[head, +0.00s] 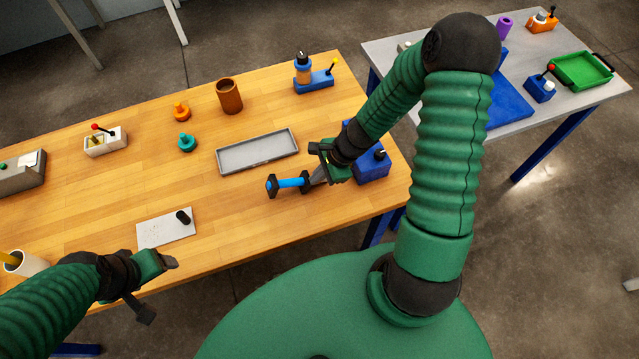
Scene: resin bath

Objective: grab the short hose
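A short blue hose (289,184) with black end pieces lies on the wooden table, below the grey tray. My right gripper (315,163) is just right of its right end. Its two fingers are spread apart, and the lower fingertip is very close to the hose's right end piece. I cannot tell whether they touch. My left gripper (158,287) is open and empty at the table's front edge, at lower left, away from the hose.
A grey tray (257,151) lies behind the hose, and a blue block (371,170) stands right of my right gripper. A white plate (152,232) with a black piece lies front left. A brown cup (229,96) and orange and teal parts stand farther back. Bare wood lies left of the hose.

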